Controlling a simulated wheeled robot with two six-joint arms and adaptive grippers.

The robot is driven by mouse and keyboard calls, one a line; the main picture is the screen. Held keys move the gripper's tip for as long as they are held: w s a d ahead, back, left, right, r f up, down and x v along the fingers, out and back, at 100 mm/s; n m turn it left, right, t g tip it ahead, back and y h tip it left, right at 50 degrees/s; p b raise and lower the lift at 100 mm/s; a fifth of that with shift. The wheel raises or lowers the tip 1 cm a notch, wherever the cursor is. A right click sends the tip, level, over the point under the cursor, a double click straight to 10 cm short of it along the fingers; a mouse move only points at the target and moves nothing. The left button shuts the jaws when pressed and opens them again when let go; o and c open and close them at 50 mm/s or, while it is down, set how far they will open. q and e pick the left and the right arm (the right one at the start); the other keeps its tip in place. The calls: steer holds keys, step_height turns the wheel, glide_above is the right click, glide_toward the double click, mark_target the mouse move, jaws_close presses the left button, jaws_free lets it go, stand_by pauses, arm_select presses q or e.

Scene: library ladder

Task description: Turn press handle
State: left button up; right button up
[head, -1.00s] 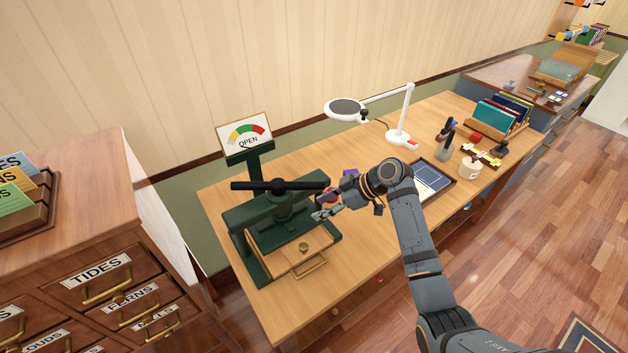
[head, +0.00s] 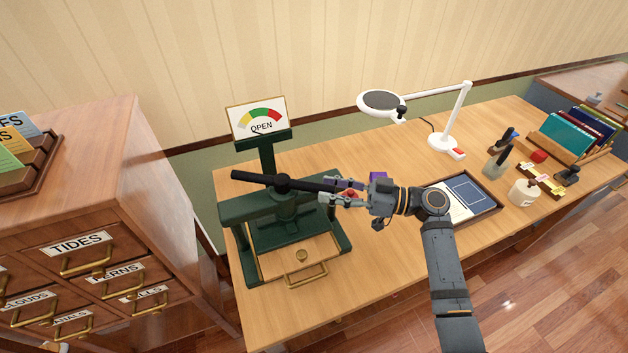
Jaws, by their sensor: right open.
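The green press (head: 285,225) stands at the left end of the wooden desk. A wooden board with a brass handle (head: 305,272) sits in the press's lower frame. My right gripper (head: 338,191) is at the right end of the bar, its fingers open around or beside that end; I cannot tell whether they touch it. My left gripper does not show.
A white magnifier lamp (head: 447,142), a tray with a blue card (head: 470,197), a pen cup (head: 495,163), a white jar (head: 523,192) and a book rack (head: 575,136) stand to the right. A wooden drawer cabinet (head: 95,203) stands left of the desk.

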mark_target(291, 184)
steer(key=a, duration=0.3)
steer(key=a+p, duration=0.1)
steer(key=shift+w+a+r, duration=0.1)
steer(key=shift+w+a, duration=0.05)
steer(key=shift+w, duration=0.25)
steer(key=shift+a, duration=0.2)
jaws_close()
